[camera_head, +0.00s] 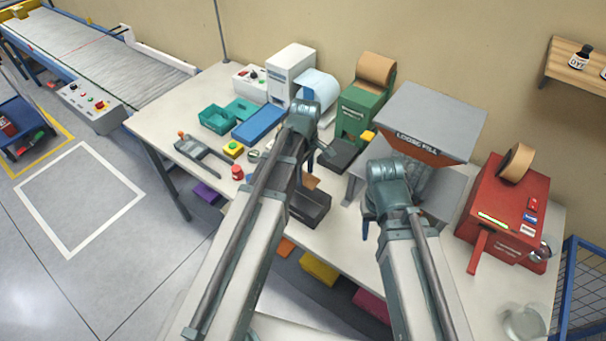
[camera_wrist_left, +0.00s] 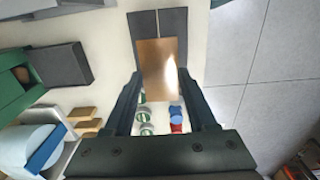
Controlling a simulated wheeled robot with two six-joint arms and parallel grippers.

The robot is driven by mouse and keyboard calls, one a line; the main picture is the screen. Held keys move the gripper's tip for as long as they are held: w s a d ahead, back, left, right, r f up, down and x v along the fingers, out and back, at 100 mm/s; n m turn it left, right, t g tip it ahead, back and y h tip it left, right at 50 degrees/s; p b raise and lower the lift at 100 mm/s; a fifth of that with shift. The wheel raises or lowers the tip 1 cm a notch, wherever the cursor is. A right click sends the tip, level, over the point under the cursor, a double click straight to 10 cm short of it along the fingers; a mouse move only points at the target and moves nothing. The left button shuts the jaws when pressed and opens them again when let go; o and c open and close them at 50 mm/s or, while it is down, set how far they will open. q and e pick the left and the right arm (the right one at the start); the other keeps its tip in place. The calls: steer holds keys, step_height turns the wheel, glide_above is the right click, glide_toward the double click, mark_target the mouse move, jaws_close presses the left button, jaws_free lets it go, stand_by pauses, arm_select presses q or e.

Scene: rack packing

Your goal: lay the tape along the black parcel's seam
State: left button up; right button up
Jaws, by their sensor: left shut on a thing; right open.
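The black parcel (camera_head: 312,208) lies on the table behind my left forearm, which hides part of it. In the left wrist view the parcel (camera_wrist_left: 172,20) shows as a dark top with a seam line, just beyond my fingertips. My left gripper (camera_wrist_left: 164,84) is shut on a brown strip of tape (camera_wrist_left: 158,55). The strip reaches to the parcel's near side; I cannot tell whether it touches. The tape also shows in the head view (camera_head: 311,181). My right gripper (camera_head: 368,226) is open and empty, right of the parcel, its fingers partly hidden.
A green tape dispenser (camera_head: 358,112) with a dark block (camera_head: 340,154) in front stands at the back. A loose-fill hopper (camera_head: 430,112) and a red machine (camera_head: 500,215) stand to the right. Teal trays (camera_head: 218,119) and small coloured items lie to the left.

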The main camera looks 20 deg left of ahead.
mark_target(305, 178)
arm_select(q)
steer(key=shift+f, duration=0.1)
steer(key=shift+f+b, duration=2.2)
steer(key=shift+b, duration=0.05)
steer(key=shift+f+b, duration=2.1)
steer(key=shift+b, duration=0.05)
steer(key=shift+s, duration=0.1)
steer(key=o, duration=1.4)
steer(key=shift+c, duration=0.2)
steer(key=shift+r, duration=0.1)
step_height(305, 178, up, 14)
steer(key=p, duration=1.4)
steer(key=shift+f, duration=0.2)
